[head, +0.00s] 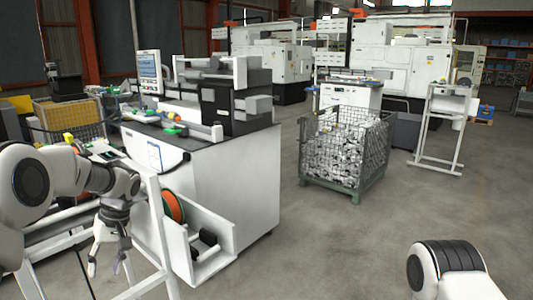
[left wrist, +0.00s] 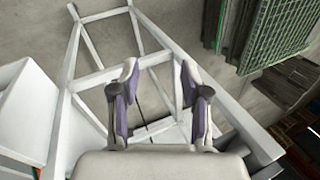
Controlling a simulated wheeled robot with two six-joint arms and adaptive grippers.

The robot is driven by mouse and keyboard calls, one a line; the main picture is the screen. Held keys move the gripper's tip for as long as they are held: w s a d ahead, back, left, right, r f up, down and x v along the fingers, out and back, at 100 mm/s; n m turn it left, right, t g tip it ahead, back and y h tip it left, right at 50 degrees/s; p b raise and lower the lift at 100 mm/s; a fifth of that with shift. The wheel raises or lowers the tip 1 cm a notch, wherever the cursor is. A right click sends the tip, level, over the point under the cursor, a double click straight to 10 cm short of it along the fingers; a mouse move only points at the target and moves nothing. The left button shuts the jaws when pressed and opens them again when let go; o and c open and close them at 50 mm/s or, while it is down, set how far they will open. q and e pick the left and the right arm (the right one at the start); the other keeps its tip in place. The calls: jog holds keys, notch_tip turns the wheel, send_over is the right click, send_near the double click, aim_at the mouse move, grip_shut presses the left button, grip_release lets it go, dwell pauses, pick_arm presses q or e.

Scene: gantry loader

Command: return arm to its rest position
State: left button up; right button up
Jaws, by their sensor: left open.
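My left arm comes in from the left in the head view, bent over a white frame stand. My left gripper (head: 106,268) hangs with its fingers pointing down, apart and empty, in front of the white stand (head: 157,222). In the left wrist view the two fingers of the left gripper (left wrist: 158,85) are spread with nothing between them, above the bars of the white frame (left wrist: 100,15). A part of my right arm shows at the bottom right of the head view, but its gripper is out of the picture.
A white machine bench (head: 230,185) stands right of the left arm, with an open white bin (head: 212,275) at its foot. A wire mesh crate (head: 355,182) of metal parts stands further back. The grey floor (head: 330,245) in the middle is clear. Green grates (left wrist: 265,35) show in the left wrist view.

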pick_arm(q)
jog(key=s+d+f+m+g+h+b, duration=0.1)
jog(key=s+d+f, duration=0.2)
jog(key=s+f, duration=0.45)
jog(key=s+d+f+m+g, duration=0.15)
jog(key=s+f, duration=0.25)
jog(key=f, duration=0.7)
jog(key=s+d+f+m+g+h+b, duration=0.1)
jog(key=s+d+f, duration=0.2)
jog(key=s+f, duration=0.5)
jog(key=s+d+f+m+t+h, duration=0.1)
jog(key=s+d+f, duration=0.25)
jog(key=s, duration=0.55)
jog(key=s+d+f+m+t+h, duration=0.1)
jog(key=s+d+f, duration=0.3)
jog(key=s, duration=0.6)
jog(key=w+t, duration=0.1)
jog(key=w+a+m+t, duration=0.1)
jog(key=w+t, duration=0.1)
jog(key=w+f+m+t+b, duration=0.1)
jog(key=w, duration=0.1)
jog(key=shift+a+y, duration=0.25)
jog(key=shift+y, duration=0.05)
